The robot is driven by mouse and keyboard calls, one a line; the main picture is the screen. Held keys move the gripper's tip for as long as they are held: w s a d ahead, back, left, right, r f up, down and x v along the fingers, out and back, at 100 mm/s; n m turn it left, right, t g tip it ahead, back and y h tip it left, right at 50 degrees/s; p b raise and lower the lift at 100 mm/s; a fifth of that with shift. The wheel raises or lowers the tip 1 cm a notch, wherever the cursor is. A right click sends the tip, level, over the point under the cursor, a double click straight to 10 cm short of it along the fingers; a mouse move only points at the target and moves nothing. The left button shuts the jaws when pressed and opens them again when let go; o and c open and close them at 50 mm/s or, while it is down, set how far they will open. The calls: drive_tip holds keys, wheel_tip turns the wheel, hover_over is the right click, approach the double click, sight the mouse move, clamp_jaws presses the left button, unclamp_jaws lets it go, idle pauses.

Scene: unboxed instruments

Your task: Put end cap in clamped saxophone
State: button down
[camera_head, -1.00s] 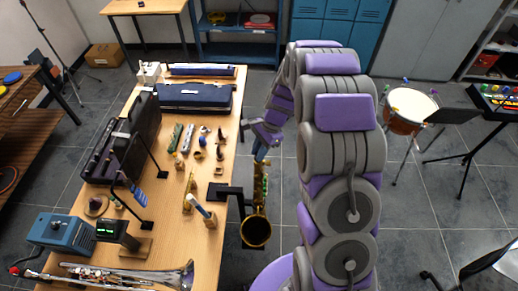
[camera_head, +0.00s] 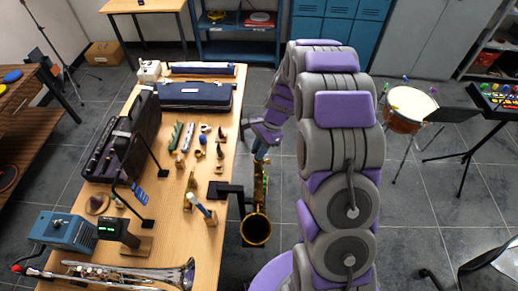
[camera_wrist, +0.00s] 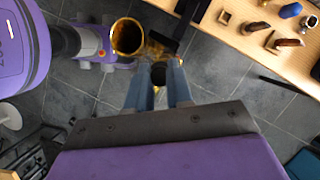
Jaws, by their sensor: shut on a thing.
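The brass saxophone (camera_head: 258,205) is held upright by a black clamp (camera_head: 230,189) at the right edge of the wooden table. Its wide bell faces up, and the bell (camera_wrist: 127,37) also shows in the wrist view. My gripper (camera_head: 262,152) is directly above the saxophone's upper end. In the wrist view its two blue-grey fingers are shut on a small dark end cap (camera_wrist: 159,74). The cap is lined up close to the saxophone's top end. I cannot tell whether the cap touches the tube or sits in it. The cap is hidden in the head view.
The wooden table (camera_head: 205,245) carries small instrument parts, a blue case (camera_head: 195,95), an open black case (camera_head: 122,140), a blue power unit (camera_head: 65,230) and a trumpet (camera_head: 130,275). A drum (camera_head: 405,108) stands at right. The floor right of the saxophone is partly taken by my arm.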

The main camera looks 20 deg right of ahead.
drive_tip(key=shift+f, duration=0.55)
idle(0.4)
idle(0.4)
drive_tip(key=c, duration=0.9)
unclamp_jaws()
drive_tip(key=shift+c, duration=0.2)
drive_tip(key=shift+r, duration=0.1)
drive_tip(key=shift+p+v, duration=1.7)
drive_tip(key=shift+v, duration=1.25)
